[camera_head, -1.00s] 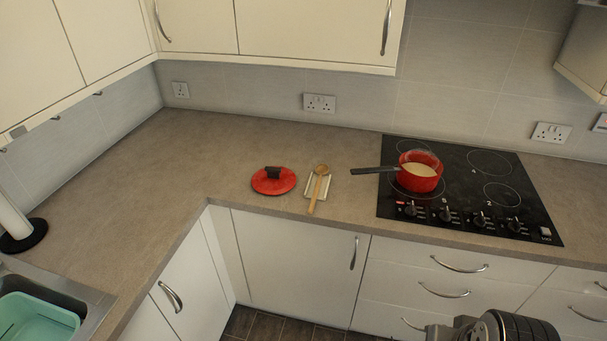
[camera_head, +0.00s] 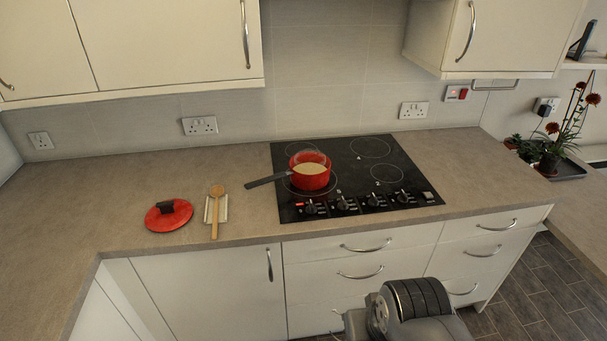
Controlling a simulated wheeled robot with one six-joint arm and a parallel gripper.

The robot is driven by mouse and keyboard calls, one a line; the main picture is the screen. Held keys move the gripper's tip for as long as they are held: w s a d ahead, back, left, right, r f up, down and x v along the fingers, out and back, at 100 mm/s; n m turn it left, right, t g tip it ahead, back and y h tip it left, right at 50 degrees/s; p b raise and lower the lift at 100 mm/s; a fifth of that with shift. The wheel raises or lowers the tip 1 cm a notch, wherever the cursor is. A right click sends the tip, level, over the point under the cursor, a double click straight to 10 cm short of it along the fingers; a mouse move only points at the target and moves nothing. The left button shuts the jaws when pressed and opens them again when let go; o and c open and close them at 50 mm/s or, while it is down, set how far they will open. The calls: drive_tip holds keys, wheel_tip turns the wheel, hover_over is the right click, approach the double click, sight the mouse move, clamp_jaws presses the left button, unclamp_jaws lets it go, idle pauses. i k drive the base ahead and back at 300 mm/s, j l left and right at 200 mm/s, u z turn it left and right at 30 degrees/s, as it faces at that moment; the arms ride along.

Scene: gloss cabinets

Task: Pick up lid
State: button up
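The red lid (camera_head: 169,216) with a dark handle lies on the grey-brown countertop, left of the wooden spoon. The red saucepan (camera_head: 311,176) stands on the black hob, with pale contents and its dark handle pointing left. Part of my arm shows at the bottom of the view, in front of the drawers and well to the right of the lid. My gripper's fingers are not visible.
A wooden spoon (camera_head: 216,208) lies on a small pale rest (camera_head: 224,209) close beside the lid. The black hob (camera_head: 405,166) is set into the countertop (camera_head: 100,190), which is clear left of the lid. Wall cabinets (camera_head: 170,45) overhang the back. Potted plants (camera_head: 548,150) stand at the right.

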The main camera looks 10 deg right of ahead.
sight(169, 215)
drive_tip(key=i+j+u, duration=0.3)
drive_tip(key=i+j, duration=0.3)
drive_tip(key=i+j+u, duration=0.3)
drive_tip(key=i+j, duration=0.35)
drive_tip(key=i, duration=0.05)
